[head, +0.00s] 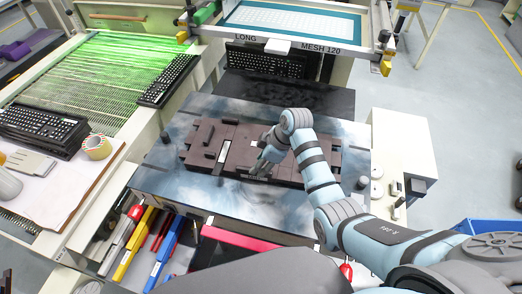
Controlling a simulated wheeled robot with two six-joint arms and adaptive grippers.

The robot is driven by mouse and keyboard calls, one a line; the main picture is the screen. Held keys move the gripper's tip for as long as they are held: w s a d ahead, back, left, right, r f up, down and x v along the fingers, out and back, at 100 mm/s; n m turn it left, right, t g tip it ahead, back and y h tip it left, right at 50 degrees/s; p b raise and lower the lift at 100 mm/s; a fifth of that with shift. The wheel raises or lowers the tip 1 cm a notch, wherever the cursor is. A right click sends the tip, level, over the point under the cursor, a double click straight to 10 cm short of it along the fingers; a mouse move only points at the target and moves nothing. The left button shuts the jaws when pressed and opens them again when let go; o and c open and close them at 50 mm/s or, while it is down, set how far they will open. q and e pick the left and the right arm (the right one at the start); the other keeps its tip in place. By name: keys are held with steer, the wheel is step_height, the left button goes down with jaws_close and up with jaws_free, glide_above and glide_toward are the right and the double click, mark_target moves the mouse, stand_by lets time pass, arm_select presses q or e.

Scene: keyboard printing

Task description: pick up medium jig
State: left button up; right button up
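A dark brown, flat jig (205,149) with notched edges lies on the blue-grey work table, in the middle of the head view. It has a few small pale marks and a slot-like light strip. Its right part is partly hidden behind my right arm. My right gripper (261,168) points down over the middle of the jig, near its front edge. I cannot tell whether its fingers touch the jig or how far apart they are. My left gripper is not in view.
A screen-printing frame (292,46) stands behind the table, with a black keyboard (265,60) below it. A green-lit conveyor (100,57) and more keyboards are at left. Colored squeegees (165,252) lie at front left. A white cabinet (402,150) stands at right.

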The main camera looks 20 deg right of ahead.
steer(key=x, duration=0.4)
steer(key=shift+w+f+b, duration=0.15)
steer(key=shift+f+b, duration=0.15)
steer(key=shift+r, duration=0.1)
steer(key=shift+s, duration=0.2)
steer(key=c, duration=0.3)
jaws_close()
steer(key=shift+r, duration=0.1)
